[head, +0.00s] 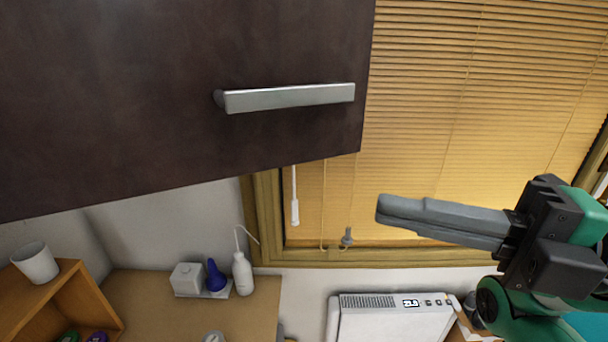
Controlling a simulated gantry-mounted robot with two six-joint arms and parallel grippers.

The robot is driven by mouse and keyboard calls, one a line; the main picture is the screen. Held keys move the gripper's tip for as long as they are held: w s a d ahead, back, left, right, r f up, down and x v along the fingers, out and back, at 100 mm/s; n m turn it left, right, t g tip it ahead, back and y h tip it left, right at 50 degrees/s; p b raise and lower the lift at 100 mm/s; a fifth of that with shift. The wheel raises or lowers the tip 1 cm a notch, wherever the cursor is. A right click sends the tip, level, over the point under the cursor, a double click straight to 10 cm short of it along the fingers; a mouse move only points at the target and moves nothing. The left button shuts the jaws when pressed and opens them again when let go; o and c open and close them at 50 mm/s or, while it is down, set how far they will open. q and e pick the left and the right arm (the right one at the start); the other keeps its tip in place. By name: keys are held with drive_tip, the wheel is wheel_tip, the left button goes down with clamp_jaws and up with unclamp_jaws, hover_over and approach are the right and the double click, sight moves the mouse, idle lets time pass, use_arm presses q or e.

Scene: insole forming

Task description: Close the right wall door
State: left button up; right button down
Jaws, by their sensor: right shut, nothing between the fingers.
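A dark brown wall door (150,110) fills the upper left of the head view, close to me. A silver bar handle (290,97) runs across it near its lower right corner. My right gripper (380,208) comes in from the right with its grey fingers shut and nothing between them. In the picture its tips are to the right of and below the door's lower right corner, apart from it. The door's hinge side and the cabinet behind it are out of sight. My left gripper is not in view.
A window with closed yellow blinds (480,110) is behind. Below stand a wooden shelf box (75,300) with a white cup (35,262), a white bottle (242,272), a blue bulb (215,277) and a white heater-like unit (390,318). Space between door and gripper looks clear.

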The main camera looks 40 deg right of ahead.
drive_tip(key=p, duration=0.5)
approach(260, 170)
drive_tip(key=a, duration=0.3)
drive_tip(key=w+p, duration=0.4)
drive_tip(key=p, duration=0.2)
drive_tip(key=shift+w+d+p, duration=0.15)
drive_tip(key=shift+w+p, duration=0.05)
drive_tip(key=shift+p, duration=0.15)
drive_tip(key=shift+w+d, duration=0.15)
drive_tip(key=shift+w, duration=0.3)
